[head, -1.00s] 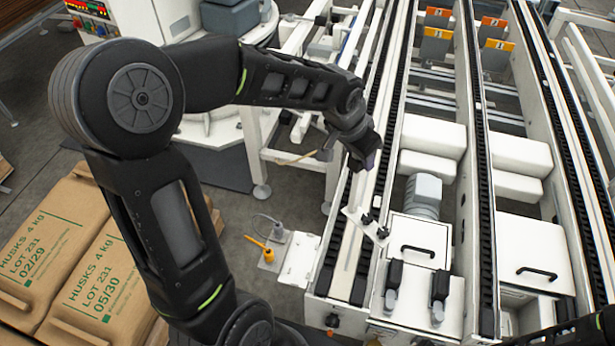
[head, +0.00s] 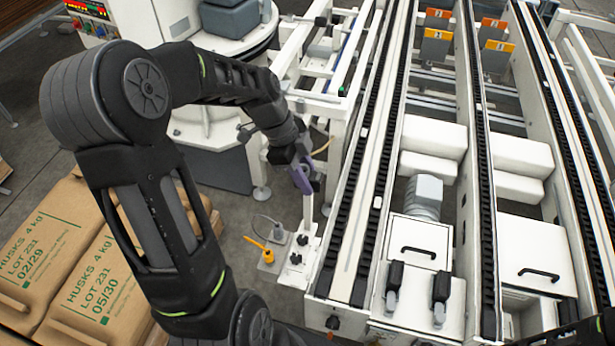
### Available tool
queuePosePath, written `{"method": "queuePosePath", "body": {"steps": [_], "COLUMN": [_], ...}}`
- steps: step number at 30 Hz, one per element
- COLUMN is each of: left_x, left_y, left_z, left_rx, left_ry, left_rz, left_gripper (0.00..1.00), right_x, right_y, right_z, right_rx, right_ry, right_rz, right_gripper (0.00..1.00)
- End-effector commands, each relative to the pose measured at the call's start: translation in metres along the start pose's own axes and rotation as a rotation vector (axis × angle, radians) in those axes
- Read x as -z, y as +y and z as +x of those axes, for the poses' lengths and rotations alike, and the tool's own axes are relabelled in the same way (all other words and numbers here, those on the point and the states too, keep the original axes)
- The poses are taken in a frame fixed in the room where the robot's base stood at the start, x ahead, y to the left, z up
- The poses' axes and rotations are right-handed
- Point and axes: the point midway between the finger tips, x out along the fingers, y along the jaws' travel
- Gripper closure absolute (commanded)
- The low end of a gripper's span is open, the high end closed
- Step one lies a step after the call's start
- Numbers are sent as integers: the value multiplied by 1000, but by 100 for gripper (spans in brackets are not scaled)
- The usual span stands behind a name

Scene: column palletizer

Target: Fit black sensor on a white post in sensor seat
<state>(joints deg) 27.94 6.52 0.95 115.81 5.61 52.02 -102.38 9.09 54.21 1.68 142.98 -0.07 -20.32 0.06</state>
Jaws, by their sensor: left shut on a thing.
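My left gripper (head: 303,178), with purple fingers, is shut on the sensor's white post (head: 307,211), near its upper end. The post stands about upright below the fingers. Its foot with black knobs (head: 297,258) is over the white plate that looks like the sensor seat (head: 289,279), beside the conveyor's left side. I cannot tell whether the foot touches the plate or hovers just above it. The black sensor itself is not clearly told apart from the dark gripper. My right gripper is not in view.
A yellow-orange lever (head: 258,243) and a grey cabled block (head: 276,236) stand close left of the plate. The conveyor rail (head: 350,240) runs just to its right. Stacked brown husk sacks (head: 75,260) lie at the left. A white machine (head: 215,100) stands behind.

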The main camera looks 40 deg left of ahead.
Motion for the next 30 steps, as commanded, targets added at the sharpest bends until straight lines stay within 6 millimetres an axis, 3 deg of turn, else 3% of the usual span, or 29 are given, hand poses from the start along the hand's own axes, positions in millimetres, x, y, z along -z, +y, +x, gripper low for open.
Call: {"method": "queuePosePath", "body": {"steps": [14,30], "left_x": [-3,-22], "left_y": [0,0], "left_z": [9,55], "left_rx": [0,0], "left_ry": [0,0], "left_rz": [-1,-3], "left_gripper": [100,100], "right_x": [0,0], "right_y": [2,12], "right_z": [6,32], "right_rx": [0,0], "right_ry": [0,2], "right_rz": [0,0], "right_gripper": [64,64]}}
